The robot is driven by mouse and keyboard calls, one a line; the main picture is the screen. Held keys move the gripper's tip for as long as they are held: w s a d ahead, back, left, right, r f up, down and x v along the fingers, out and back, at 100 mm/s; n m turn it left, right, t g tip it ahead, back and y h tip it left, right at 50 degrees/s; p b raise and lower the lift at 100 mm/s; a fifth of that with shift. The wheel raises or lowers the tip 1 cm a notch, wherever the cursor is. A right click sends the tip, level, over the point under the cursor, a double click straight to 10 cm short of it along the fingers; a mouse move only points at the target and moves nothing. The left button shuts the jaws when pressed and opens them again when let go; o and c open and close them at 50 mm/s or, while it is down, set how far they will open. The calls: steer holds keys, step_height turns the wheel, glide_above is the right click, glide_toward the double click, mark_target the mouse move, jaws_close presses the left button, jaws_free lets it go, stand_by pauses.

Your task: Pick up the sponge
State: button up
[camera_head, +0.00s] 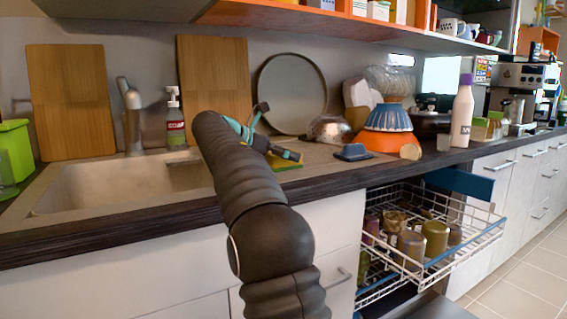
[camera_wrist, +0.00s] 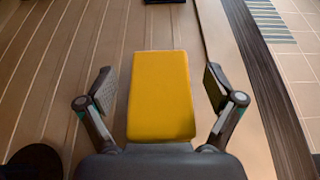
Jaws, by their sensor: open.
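The sponge (camera_wrist: 161,95) is a yellow block lying on the ribbed drainboard beside the sink. In the wrist view it lies in the middle, between the spread fingers of my gripper (camera_wrist: 160,92), with a gap on each side. Its near end is hidden behind the gripper body. In the head view my gripper (camera_head: 272,133) is low over the drainboard, with its fingers apart. Part of the sponge (camera_head: 288,164) shows there as a yellow-green edge below the gripper; my arm hides the rest.
A sink (camera_head: 110,186) lies to the left. A blue dish (camera_head: 354,152), an orange bowl (camera_head: 382,141) and a metal bowl (camera_head: 329,129) stand to the right. A soap bottle (camera_head: 175,120) stands behind. An open dish rack (camera_head: 405,258) sticks out below the counter.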

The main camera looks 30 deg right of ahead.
steer(key=c, duration=1)
steer(key=shift+c, duration=0.2)
